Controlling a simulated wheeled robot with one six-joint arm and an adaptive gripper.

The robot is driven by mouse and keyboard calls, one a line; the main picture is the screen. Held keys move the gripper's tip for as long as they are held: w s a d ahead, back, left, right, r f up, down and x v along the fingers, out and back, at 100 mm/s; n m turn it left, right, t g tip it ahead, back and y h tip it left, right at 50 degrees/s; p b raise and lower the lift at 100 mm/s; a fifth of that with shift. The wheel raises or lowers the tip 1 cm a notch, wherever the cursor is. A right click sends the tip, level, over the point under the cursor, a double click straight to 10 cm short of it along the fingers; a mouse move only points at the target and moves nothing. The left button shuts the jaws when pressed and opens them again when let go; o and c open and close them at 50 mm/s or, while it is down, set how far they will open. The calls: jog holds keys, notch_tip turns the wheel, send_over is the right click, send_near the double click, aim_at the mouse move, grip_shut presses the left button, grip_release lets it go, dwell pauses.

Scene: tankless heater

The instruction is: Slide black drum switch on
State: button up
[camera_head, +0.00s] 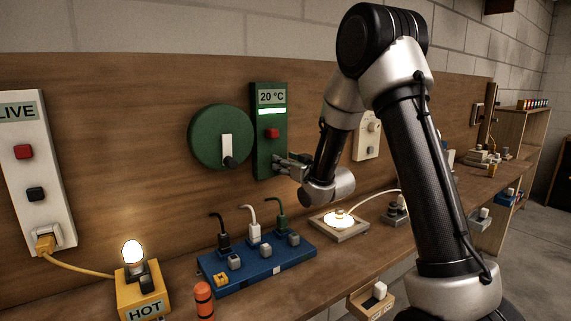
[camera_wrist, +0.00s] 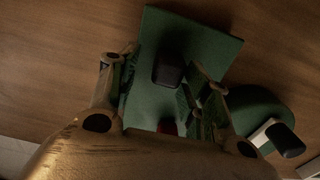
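A green round drum (camera_head: 214,137) is mounted on the wooden wall, with a white upright slot plate (camera_head: 227,147) and a black knob (camera_head: 230,162) at the plate's lower end. In the wrist view, that black knob (camera_wrist: 285,140) shows at the right. Beside the drum is a tall green panel (camera_head: 262,155) with a "20 °C" display and a red button (camera_head: 272,133). My gripper (camera_head: 283,164) is at the panel's lower part. In the wrist view, my gripper (camera_wrist: 163,78) is open, its fingers either side of a black block (camera_wrist: 168,69) on the panel; contact is unclear.
A white "LIVE" panel (camera_head: 35,115) is at left. Below are a lit bulb on a yellow "HOT" box (camera_head: 142,297), a blue strip with plugs (camera_head: 258,268), an orange cylinder (camera_head: 204,301) and a lit lamp base (camera_head: 338,233). A pale wall plate (camera_head: 368,147) is right of my gripper.

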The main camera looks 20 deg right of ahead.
jog(key=v, duration=0.7)
jog(key=shift+s, duration=0.25)
notch_tip(320, 180, down, 11)
jog(key=s+d+g+h, duration=0.2)
jog(key=d+g+h, duration=0.1)
jog(key=g, duration=0.2)
jog(key=s+d+f+m+g+h, duration=0.1)
jog(key=s+d+f+g, duration=0.15)
jog(key=s, duration=0.35)
jog(key=s+d+f+m+g+h, duration=0.1)
jog(key=s+d+g, duration=0.1)
jog(key=s+g, duration=0.3)
jog(key=s+r, duration=0.8)
jog(key=s, duration=0.4)
jog(key=s+r+m, duration=0.1)
jog(key=s+r, duration=0.7)
jog(key=s, duration=0.5)
jog(key=shift+s+d+r+m+h, duration=0.15)
jog(key=shift+d+r+m+h, duration=0.15)
jog(key=shift+d, duration=0.15)
